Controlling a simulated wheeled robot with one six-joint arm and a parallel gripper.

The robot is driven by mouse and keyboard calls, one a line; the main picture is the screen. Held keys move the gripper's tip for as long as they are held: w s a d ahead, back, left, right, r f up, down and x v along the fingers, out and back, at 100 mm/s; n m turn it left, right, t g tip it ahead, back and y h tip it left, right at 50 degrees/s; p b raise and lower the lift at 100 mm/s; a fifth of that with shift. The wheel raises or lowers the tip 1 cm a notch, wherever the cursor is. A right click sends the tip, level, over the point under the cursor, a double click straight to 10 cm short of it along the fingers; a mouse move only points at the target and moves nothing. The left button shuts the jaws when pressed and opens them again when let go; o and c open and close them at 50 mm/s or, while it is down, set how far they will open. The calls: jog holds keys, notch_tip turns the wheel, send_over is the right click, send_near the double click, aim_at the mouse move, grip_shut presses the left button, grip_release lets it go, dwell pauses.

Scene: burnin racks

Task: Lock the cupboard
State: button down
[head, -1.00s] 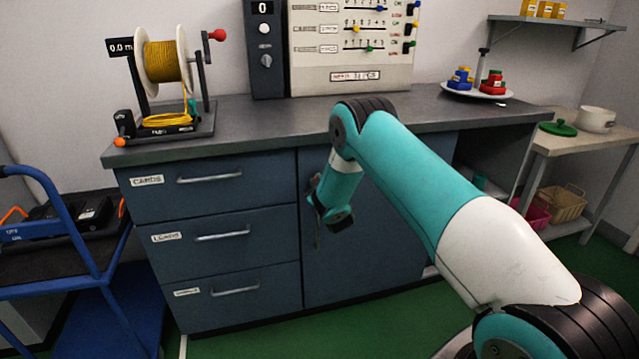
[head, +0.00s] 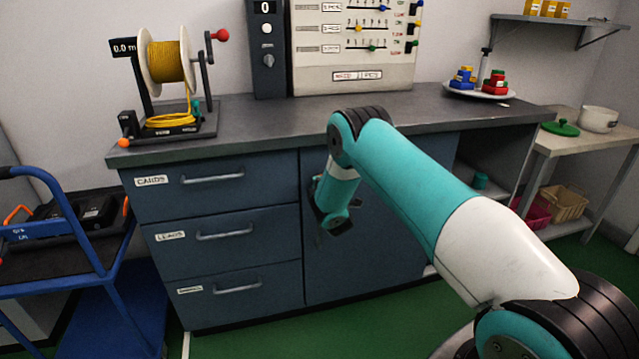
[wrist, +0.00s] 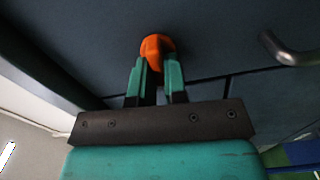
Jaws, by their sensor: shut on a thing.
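The cupboard door (head: 375,250) is dark blue and flat, right of the drawers under the grey worktop, and looks closed. In the wrist view an orange knob (wrist: 157,46) sits on the dark blue front. My gripper (wrist: 157,68) is at this knob, its two teal fingers shut on it, one on each side. The fingers cover the knob's lower part. In the head view my arm hides the knob and much of the door, and the fingers do not show there.
Three drawers with bar handles (head: 213,179) are left of the door; one handle also shows in the wrist view (wrist: 290,52). A blue trolley (head: 75,240) stands at the left. The worktop (head: 260,118) holds a yellow cable reel (head: 167,62) and a panel with sliders (head: 350,50).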

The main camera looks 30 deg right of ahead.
jog(key=shift+n, duration=0.6)
jog(key=c, duration=1.2)
grip_release()
jog(key=shift+o, duration=0.2)
jog(key=shift+s+f, duration=0.1)
jog(key=b+v, duration=1.7)
jog(key=b, duration=0.5)
jog(key=shift+b, duration=0.35)
